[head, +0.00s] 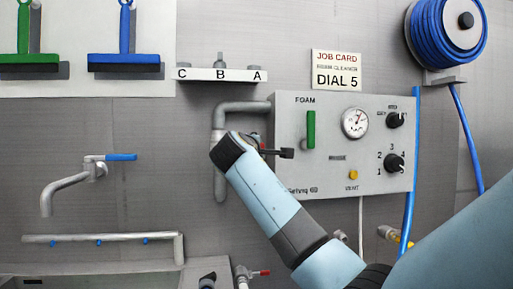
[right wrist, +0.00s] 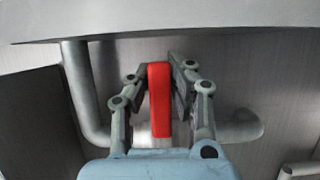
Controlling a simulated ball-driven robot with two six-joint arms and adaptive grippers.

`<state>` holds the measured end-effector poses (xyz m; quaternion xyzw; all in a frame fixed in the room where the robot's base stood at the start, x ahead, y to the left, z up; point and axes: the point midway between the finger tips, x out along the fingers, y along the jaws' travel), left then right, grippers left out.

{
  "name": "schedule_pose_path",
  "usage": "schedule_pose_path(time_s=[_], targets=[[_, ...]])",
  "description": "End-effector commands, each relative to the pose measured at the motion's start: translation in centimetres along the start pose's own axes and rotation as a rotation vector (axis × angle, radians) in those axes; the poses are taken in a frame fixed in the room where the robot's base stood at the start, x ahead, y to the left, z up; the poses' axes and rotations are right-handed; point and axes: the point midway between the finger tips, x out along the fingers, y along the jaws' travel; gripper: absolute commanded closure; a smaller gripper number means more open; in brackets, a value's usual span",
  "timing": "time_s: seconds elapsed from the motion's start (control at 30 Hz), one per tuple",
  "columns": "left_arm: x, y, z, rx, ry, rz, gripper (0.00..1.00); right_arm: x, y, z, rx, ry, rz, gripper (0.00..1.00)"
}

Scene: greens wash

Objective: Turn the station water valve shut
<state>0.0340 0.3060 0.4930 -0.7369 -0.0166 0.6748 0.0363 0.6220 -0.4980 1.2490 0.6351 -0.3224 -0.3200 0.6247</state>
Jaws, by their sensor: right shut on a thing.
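The water valve's red handle (right wrist: 160,98) stands upright between the two fingers of my right gripper (right wrist: 158,92) in the right wrist view. The gripper is shut on it. Behind it runs a grey pipe (right wrist: 82,95) that bends towards the right. In the head view my right gripper (head: 268,150) is at the pipe (head: 219,116) just left of the foam panel (head: 380,170). My wrist and fingers hide most of the valve there. My left gripper is not in view.
The foam panel carries a green lever (head: 311,129), a gauge (head: 355,122) and black knobs (head: 394,163). A blue hose (head: 411,200) hangs at its right. A tap with a blue lever (head: 122,157) and a sink are at left. A small shelf (head: 220,75) is above the pipe.

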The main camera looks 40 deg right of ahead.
Motion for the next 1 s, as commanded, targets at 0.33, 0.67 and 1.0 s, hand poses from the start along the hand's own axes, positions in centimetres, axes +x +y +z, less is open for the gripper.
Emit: schedule_pose_path(time_s=[0.33, 0.67, 1.0], targets=[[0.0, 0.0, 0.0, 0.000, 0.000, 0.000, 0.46, 0.0, -0.4, 0.0, -0.003, -0.001, -0.008, 0.61], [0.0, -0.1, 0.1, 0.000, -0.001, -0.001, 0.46, -0.2, -0.2, 0.0, -0.002, 0.001, -0.004, 0.56], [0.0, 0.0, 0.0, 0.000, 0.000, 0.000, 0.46, -6.1, -0.4, -0.1, 0.003, 0.004, -0.008, 0.56]])
